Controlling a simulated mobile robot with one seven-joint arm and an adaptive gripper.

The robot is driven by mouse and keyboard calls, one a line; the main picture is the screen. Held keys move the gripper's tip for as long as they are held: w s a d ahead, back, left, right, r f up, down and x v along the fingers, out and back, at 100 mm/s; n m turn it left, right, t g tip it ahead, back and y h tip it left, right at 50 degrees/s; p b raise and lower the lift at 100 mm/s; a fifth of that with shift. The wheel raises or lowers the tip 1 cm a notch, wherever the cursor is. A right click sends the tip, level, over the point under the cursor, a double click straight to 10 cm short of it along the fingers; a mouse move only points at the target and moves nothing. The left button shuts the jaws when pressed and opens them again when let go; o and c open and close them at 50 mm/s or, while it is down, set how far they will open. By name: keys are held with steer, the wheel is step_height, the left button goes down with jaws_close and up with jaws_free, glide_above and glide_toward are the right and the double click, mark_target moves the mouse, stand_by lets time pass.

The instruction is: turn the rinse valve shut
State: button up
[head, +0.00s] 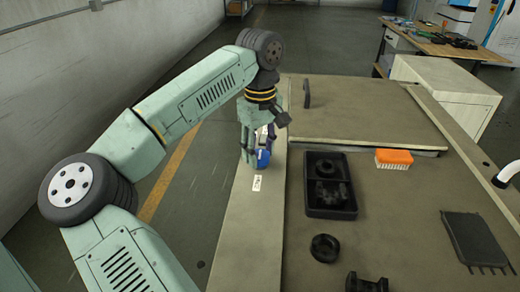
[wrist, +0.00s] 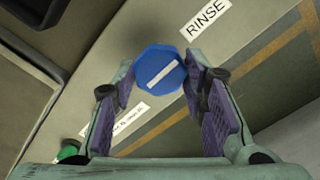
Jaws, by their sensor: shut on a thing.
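The rinse valve shows as a blue many-sided knob (wrist: 160,72) with a white bar across its face, in the wrist view. The bar lies tilted, its right end higher. The knob (head: 264,158) also shows in the head view, on the left ledge of the machine, partly hidden by my fingers. My gripper (wrist: 162,80) is shut on the knob, with one finger pad on its left and one on its right. In the head view my gripper (head: 257,148) reaches down over the knob. A white label reading RINSE (wrist: 205,17) lies beside it.
A black tray (head: 312,208) with dark parts, an orange brush (head: 394,159), a black ring (head: 325,248) and a black slotted plate (head: 473,240) lie right of the ledge. A green round thing (wrist: 68,151) and another label (wrist: 132,116) lie near the knob.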

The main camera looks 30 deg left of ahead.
mark_target(260, 154)
steer(key=o, duration=1.2)
steer(key=shift+r, duration=0.1)
step_height(260, 154, up, 12)
steer(key=shift+f, duration=0.1)
stand_by(0.3)
